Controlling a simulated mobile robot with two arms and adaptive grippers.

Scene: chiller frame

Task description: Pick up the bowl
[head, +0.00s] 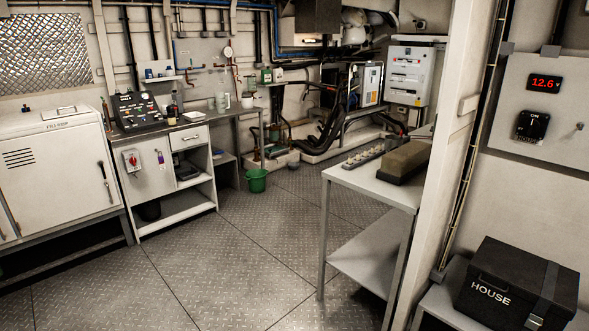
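I cannot make out a bowl for certain in the head view. A small grey rounded thing (293,165) is on the floor beside the low plinth at the back and may be a bowl, but it is too small to tell. A dark round container (149,210) sits in shadow on the low shelf of the left bench, its shape unclear. Neither of my grippers is in view.
A green bucket (257,181) stands on the metal floor (215,265). A grey two-level table (345,180) carries a brown block (404,161). A black HOUSE box (517,285) sits at lower right. The central floor is clear.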

